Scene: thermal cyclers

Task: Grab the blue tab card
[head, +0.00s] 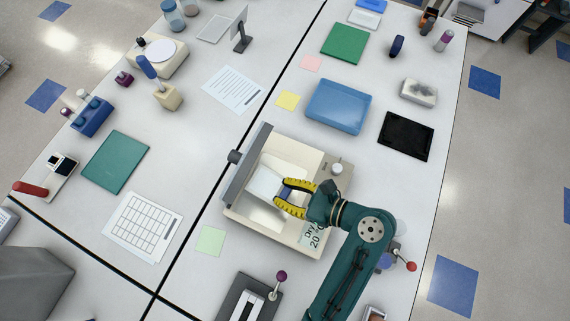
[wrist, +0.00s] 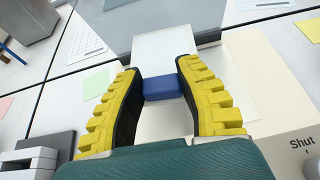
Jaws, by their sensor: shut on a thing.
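The blue tab card shows in the wrist view as a white card (wrist: 160,52) with a blue tab (wrist: 162,87) at its near end. My gripper (wrist: 160,84) has its two yellow-and-black fingers on either side of the blue tab, shut on it. In the head view my gripper (head: 296,198) is over the open cream-coloured machine (head: 266,225), and the card (head: 264,183) extends left from the fingers toward the raised grey lid (head: 243,177). The fingers hide most of the tab there. I cannot tell whether the card touches the machine's floor.
A control lever (head: 281,277) on a grey base stands in front of the machine. A knob (head: 337,168) sits on the machine's right side. A blue box (head: 337,106) and a black tablet (head: 406,136) lie behind it.

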